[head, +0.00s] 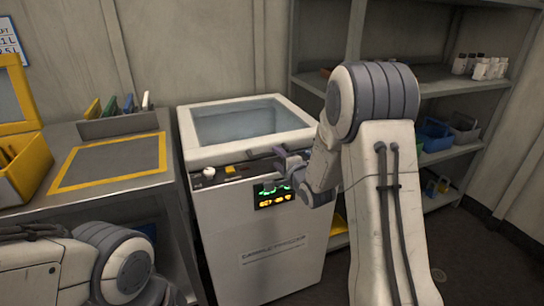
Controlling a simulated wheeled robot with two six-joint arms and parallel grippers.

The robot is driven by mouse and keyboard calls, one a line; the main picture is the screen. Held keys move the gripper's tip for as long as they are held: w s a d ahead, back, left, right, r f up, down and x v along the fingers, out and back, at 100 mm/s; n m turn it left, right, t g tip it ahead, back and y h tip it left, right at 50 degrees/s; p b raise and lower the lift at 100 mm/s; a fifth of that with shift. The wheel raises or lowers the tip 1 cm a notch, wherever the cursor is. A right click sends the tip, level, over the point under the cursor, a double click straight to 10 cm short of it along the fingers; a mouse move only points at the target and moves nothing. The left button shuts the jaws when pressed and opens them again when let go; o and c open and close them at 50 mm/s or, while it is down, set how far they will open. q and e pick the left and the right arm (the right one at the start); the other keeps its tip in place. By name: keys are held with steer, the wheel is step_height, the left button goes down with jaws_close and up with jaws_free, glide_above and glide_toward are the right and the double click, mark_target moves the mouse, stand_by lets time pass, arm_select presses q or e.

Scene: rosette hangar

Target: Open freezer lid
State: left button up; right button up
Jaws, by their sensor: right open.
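A white chest freezer (260,235) stands in the middle, with a small lit display (272,195) on its front. Its lid (245,120), a white frame around a bluish glass pane, lies flat on top and looks shut. A dark bar that looks like the lid handle (262,153) runs along the lid's front edge. My right gripper (281,158) is open at this front edge, close to the bar. I cannot tell whether it touches the bar or is around it. My left arm shows at the lower left, but its gripper is out of view.
A workbench (105,190) with a yellow-outlined mat (110,160) and a rack of coloured items (118,124) stands left of the freezer. A yellow bin (25,170) is at far left. Metal shelving (465,85) with bottles and bins stands at right. A wall is behind.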

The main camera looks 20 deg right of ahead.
mark_target(273, 155)
steer(key=x, duration=0.5)
jaws_close()
steer(key=shift+f, duration=0.1)
stand_by(1.3)
